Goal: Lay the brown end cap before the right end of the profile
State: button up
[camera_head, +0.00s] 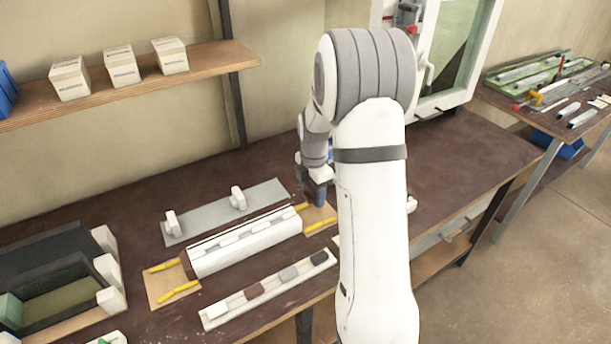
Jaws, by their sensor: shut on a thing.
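The pale profile (245,246) lies at a slant on the dark bench. Its left end shows a dark brown face, and its right end points toward a wooden plate (318,221) with yellow strips. A brown end cap (254,291) sits in the light rack (236,310) in front, between a white cap (217,309) and a grey cap (288,273); a dark cap (319,257) is farthest right. My gripper (319,194) is partly hidden by my arm, just beyond the profile's right end. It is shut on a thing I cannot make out.
A grey plate (222,213) with two white clamps lies behind the profile. Another wooden plate with yellow strips (168,286) is at its left end. A dark tray with white blocks (60,280) stands far left. The bench right of my arm (460,150) is mostly clear.

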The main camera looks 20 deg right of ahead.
aim_at(314, 216)
jog(key=shift+d+f, duration=0.1)
jog(key=shift+d, duration=0.1)
jog(key=shift+w+f+b, duration=0.1)
jog(key=shift+f+b, duration=0.4)
jog(key=shift+f, duration=0.05)
jog(key=shift+f+b, duration=1.6)
jog(key=shift+f, duration=0.9)
jog(key=shift+f+b, duration=0.15)
jog(key=shift+b, duration=0.15)
jog(key=o, duration=1)
jog(key=shift+r+p, duration=2.55)
jog(key=shift+r, duration=1.5)
